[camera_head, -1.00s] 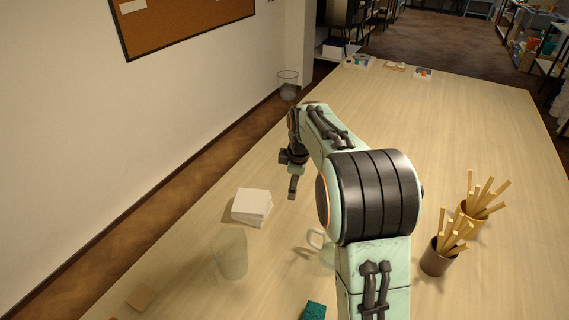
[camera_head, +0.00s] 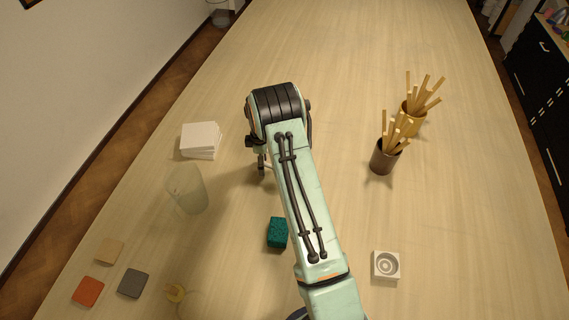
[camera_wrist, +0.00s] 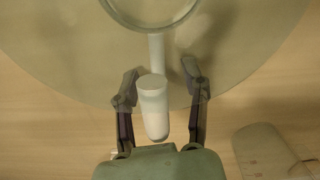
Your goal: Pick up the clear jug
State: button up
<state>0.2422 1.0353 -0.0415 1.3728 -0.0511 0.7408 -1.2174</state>
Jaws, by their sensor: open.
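The clear jug (camera_wrist: 235,65) fills the upper part of the wrist view, seen from above as a wide see-through round with a ring. Its pale handle (camera_wrist: 153,108) points down toward my gripper (camera_wrist: 160,92). My gripper is open, with one finger on each side of the handle; I see a gap on both sides. In the head view my gripper (camera_head: 263,165) is at the left of my arm, and the arm hides most or all of the jug.
A clear beaker (camera_head: 187,190) stands close by on the left, and white tiles (camera_head: 200,140) lie behind it. A teal sponge (camera_head: 277,232) is near my arm. Two stick-filled cups (camera_head: 384,158) (camera_head: 411,122) and a white block (camera_head: 386,265) are at the right. The far table is clear.

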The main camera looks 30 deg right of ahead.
grip_shut()
jog(key=shift+r, duration=0.15)
jog(key=shift+r, duration=0.7)
jog(key=s+a+r, duration=0.3)
jog(key=s+r, duration=0.8)
jog(key=s, duration=0.2)
jog(key=shift+s+a+r, duration=0.2)
jog(key=shift+a, duration=0.1)
dwell(0.9)
